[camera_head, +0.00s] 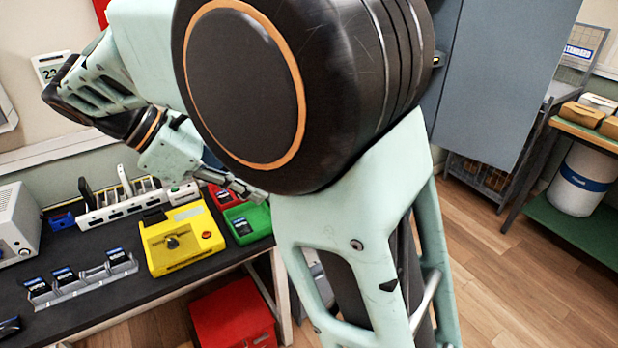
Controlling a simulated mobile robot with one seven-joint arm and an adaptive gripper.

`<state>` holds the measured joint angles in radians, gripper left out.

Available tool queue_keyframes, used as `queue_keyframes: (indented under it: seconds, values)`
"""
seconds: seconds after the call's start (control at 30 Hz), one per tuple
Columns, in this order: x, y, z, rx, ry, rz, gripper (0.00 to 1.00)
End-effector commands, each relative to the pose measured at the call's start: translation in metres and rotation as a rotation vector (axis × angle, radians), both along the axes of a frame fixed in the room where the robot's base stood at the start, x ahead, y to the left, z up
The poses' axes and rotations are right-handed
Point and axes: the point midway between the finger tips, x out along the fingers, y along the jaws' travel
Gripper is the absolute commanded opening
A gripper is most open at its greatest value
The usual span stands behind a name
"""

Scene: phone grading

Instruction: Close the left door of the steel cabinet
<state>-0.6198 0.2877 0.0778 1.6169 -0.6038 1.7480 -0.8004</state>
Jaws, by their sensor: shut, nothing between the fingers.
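The steel cabinet shows only in part, as a tall grey-blue panel (510,80) right of my arm. A narrower grey-blue strip with a small dark fitting lies along its left edge, beside my arm. I cannot tell which door either part belongs to, or how far the left door stands open. My arm's large dark joint hides the rest of the cabinet. My gripper (245,188) is shut and empty, left of the joint above the back of the dark workbench. It is well apart from the visible cabinet panel, and the joint partly covers it.
The dark workbench (110,318) holds a yellow device (180,238), a white rack (120,205), a grey phone holder (85,283), and red and green trays. A red drawer box (232,315) stands below. Wooden floor (500,285) is clear right of my arm. A green-shelved stand (580,225) is at far right.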

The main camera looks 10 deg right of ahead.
Motion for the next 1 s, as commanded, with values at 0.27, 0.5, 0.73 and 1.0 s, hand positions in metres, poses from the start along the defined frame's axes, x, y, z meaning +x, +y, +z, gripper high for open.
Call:
queue_keyframes:
  seconds: [0.27, 0.5, 0.73, 1.0]
  values:
    - [-0.001, -0.003, -0.006, -0.022, 0.033, 0.036, 0.0]
    - [-0.001, -0.035, -0.037, -0.023, 0.033, 0.033, 0.0]
    - [0.0, -0.069, -0.071, -0.022, 0.032, 0.033, 0.0]
    - [0.001, -0.102, -0.07, -0.02, 0.031, 0.033, 0.0]
